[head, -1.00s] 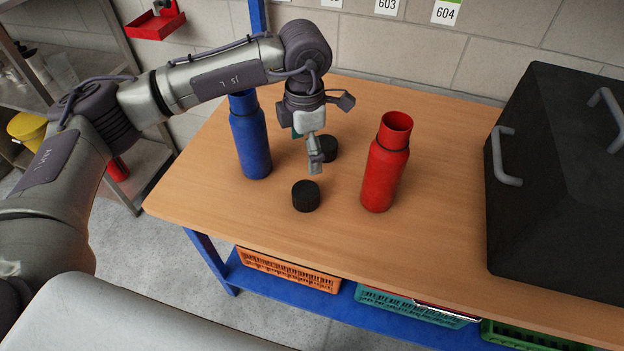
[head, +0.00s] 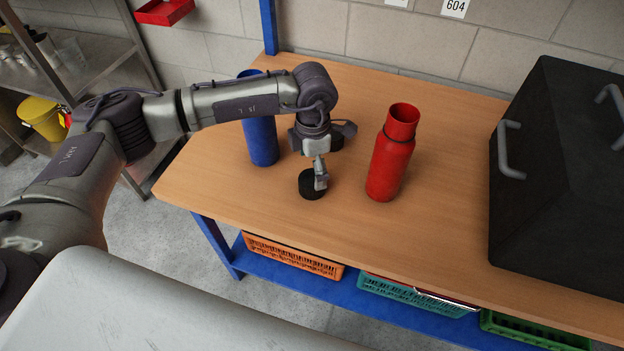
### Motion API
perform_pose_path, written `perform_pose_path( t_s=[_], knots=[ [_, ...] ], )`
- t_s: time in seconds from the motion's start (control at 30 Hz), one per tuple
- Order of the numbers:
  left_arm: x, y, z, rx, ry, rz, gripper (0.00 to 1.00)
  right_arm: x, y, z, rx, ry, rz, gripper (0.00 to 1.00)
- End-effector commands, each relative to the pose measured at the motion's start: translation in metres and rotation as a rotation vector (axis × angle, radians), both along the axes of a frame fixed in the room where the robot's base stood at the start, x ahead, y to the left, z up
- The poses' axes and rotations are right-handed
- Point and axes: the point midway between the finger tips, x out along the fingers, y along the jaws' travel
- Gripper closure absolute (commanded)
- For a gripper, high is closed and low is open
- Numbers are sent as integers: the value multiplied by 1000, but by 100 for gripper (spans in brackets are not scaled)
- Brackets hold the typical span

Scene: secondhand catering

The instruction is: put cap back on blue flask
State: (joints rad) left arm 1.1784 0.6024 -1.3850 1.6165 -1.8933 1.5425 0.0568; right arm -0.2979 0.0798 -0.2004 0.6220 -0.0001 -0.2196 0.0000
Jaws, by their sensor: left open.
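The blue flask (head: 261,140) stands upright on the wooden table (head: 450,210), partly hidden behind my left arm. An open red flask (head: 391,155) stands upright to the right. A black cap (head: 310,187) lies on the table between them, towards the front edge. My right gripper is not in view.
A large black case (head: 560,170) with grey handles fills the right of the table. Orange (head: 292,258), teal (head: 412,297) and green crates (head: 530,330) sit on the blue lower shelf. The table between the red flask and the case is clear.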

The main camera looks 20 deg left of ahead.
Motion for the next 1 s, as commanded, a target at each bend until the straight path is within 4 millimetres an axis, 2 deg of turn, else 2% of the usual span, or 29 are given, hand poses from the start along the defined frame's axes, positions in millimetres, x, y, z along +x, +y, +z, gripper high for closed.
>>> perform_pose_path(
  t_s=[0.27, 0.47, 0.63, 1.0],
  knots=[
    [0, 0, -2, 0, 1, 0, 6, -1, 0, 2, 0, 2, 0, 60],
    [0, -1, -29, 1, 5, 1, 6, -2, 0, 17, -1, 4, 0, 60],
    [0, -1, -49, 1, 2, 0, 6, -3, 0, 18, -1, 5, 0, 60],
    [1, -1, -52, 0, 0, 0, 6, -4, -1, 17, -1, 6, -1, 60]
  ],
)
